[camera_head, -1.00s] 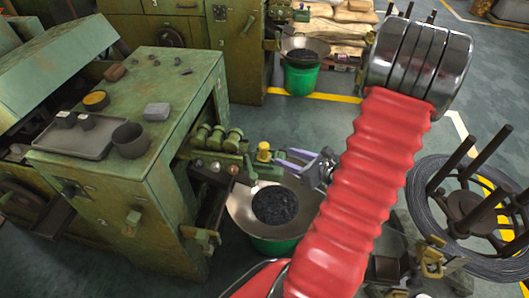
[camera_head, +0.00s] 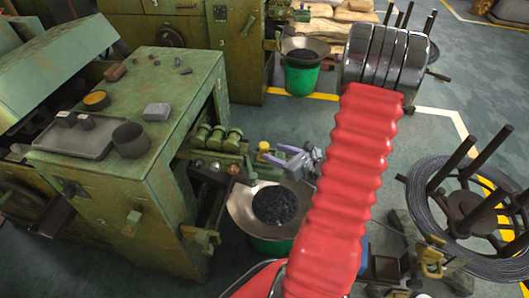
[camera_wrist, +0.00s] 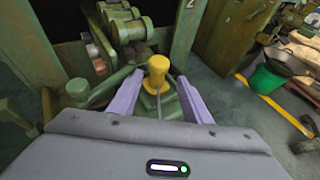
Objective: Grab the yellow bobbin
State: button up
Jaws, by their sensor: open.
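The yellow bobbin (camera_head: 264,146) stands upright on the green arm of the machine, just left of my gripper (camera_head: 280,153) in the head view. In the wrist view the bobbin (camera_wrist: 157,72) is near the middle, at the far end of the gap between my two purple fingers (camera_wrist: 160,88). The fingers are spread, one on each side of it, and nothing is held. I cannot tell how deep between the tips it sits. The gripper's grey body hides the lower part of the wrist view.
A wide pan with dark pieces (camera_head: 274,206) lies below on a green bucket. Green rollers (camera_head: 217,138) are left of the bobbin. The green machine (camera_head: 110,190) fills the left. A wire coil on a spider stand (camera_head: 420,200) is at right.

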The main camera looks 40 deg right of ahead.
aim_at(267, 151)
jog(key=x, duration=0.5)
jog(key=shift+s+a+f, duration=0.15)
jog(key=shift+a+f, duration=0.05)
jog(key=shift+a, duration=0.05)
jog(key=shift+c, duration=0.6)
jog(key=c, duration=0.9)
